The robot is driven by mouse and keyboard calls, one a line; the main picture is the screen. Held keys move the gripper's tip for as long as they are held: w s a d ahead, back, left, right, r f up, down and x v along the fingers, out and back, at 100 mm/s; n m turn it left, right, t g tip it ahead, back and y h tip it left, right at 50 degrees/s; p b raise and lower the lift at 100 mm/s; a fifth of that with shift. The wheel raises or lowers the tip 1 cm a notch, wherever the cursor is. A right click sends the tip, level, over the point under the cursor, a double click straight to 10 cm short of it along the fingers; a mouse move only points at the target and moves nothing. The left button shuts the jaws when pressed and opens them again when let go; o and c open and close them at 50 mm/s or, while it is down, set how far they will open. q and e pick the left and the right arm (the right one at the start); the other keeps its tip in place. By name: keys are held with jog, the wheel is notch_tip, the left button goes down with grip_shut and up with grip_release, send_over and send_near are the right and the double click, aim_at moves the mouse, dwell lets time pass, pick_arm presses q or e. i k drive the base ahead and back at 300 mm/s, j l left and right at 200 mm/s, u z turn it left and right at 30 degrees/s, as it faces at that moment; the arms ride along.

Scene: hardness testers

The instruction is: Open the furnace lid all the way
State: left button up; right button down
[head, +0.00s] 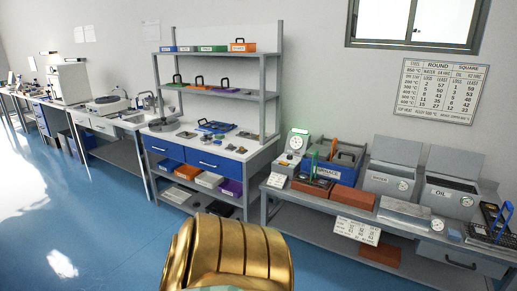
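The furnace (346,176) is a blue box with a white label reading FURNACE. It stands on the grey bench at the right, in the head view. A grey lid (346,158) with a dark handle shows at its top. The lid looks low over the box, but it is too small to tell exactly how far it is open. Green and orange upright items stand at its left side and partly cover it. Neither of my grippers is in view.
Right of the furnace are a water tank (389,183) and an oil tank (450,195) with raised lids. A dial device (297,143) stands left of it. Red bricks (347,194) lie in front. Blue floor (110,225) is clear at the left.

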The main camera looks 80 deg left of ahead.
aim_at(347, 157)
jog(key=u, duration=2.1)
jog(key=i+l+u, duration=0.1)
jog(key=i+l, duration=0.65)
jog(key=i+l+u, duration=0.1)
jog(key=i+l, duration=1.3)
jog(key=l, duration=0.3)
jog(key=i+j+u, duration=0.05)
